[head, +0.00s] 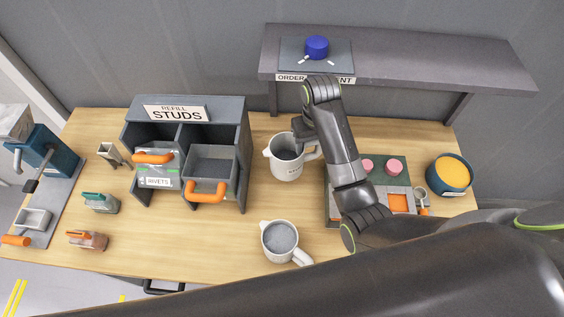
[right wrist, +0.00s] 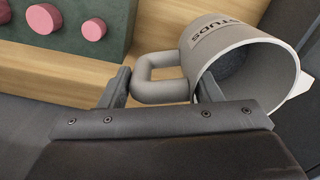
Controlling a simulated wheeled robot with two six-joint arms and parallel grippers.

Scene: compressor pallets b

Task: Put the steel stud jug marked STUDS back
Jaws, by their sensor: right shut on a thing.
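The grey stud jug (head: 286,168) stands upright near the middle of the table in the head view, right of the cubby rack. In the right wrist view the jug (right wrist: 222,35) shows its STUDS label, with dark grey contents inside. My right gripper (right wrist: 162,88) is shut on the jug's handle (right wrist: 160,93); in the head view the gripper (head: 302,132) is partly hidden by my arm. I cannot tell if the jug's base touches the table. A dark rack (head: 245,120) carries a REFILL STUDS sign (head: 176,112). My left gripper is not in view.
A second jug (head: 280,240) with grey contents stands in front. The rack's two bays hold orange-handled bins, one labelled RIVETS (head: 156,182). A green board with pink knobs (head: 391,166) and a blue pot (head: 450,175) stand right. A raised shelf (head: 420,60) spans the back.

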